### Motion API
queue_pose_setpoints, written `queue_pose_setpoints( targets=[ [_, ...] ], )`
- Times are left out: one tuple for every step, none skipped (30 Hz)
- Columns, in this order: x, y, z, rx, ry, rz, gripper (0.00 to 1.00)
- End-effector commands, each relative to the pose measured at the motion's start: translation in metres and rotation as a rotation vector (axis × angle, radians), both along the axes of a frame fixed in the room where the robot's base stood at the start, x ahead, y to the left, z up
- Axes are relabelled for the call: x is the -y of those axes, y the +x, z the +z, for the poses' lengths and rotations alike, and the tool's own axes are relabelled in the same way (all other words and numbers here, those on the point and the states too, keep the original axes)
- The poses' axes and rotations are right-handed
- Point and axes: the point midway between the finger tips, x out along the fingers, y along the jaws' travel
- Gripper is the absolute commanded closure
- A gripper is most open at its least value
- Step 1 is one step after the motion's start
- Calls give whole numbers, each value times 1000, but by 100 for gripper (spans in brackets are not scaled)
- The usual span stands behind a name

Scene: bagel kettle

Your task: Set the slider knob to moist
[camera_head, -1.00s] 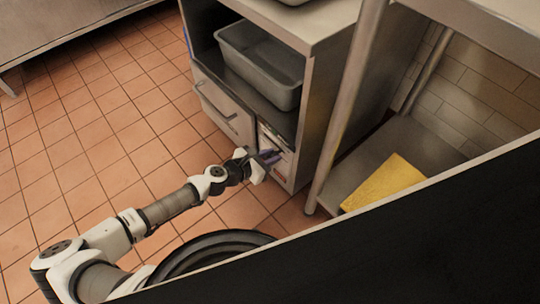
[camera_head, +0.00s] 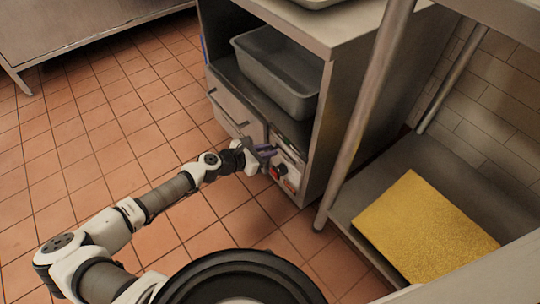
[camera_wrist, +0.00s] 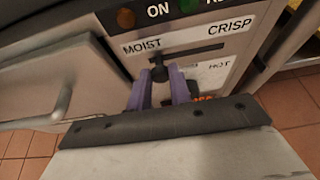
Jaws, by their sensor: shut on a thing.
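The slider knob (camera_wrist: 158,72) is a small dark knob at the left end of a dark horizontal slot (camera_wrist: 200,52) on a pale control panel (camera_wrist: 215,42). It sits just below the printed word MOIST; CRISP is printed at the right. My gripper (camera_wrist: 160,86) has purple fingers, one on each side of the knob, shut on it. In the head view my gripper (camera_head: 264,152) is at the front of the cabinet's panel (camera_head: 290,160), and the slider is hidden there.
A drawer with a bar handle (camera_wrist: 62,102) is left of the panel. An orange light (camera_wrist: 126,18) and a green one (camera_wrist: 189,5) sit above the slot. A grey tub (camera_head: 275,75) stands in the cabinet. A table leg (camera_head: 365,110) and a yellow board (camera_head: 425,225) are to the right.

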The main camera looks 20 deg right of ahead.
Motion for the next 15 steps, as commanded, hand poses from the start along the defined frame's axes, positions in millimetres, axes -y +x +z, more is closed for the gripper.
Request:
queue_pose_setpoints(
  targets=[
    [-3,4,0,5,3,12,100],
    [-3,4,0,5,3,12,100],
    [-3,4,0,6,3,13,100],
    [-3,4,0,6,3,13,77],
    [-3,4,0,6,3,13,73],
    [-3,4,0,6,3,13,68],
    [-3,4,0,5,3,12,64],
    [-3,4,0,5,3,12,60],
    [-3,4,0,5,3,11,57],
    [-3,3,0,5,3,11,57],
    [-3,3,0,4,3,10,57],
    [-2,3,0,4,3,9,57],
    [-2,3,0,3,2,9,57],
    [-2,3,0,3,2,9,57],
    [-2,3,0,3,1,8,57]
  ],
)
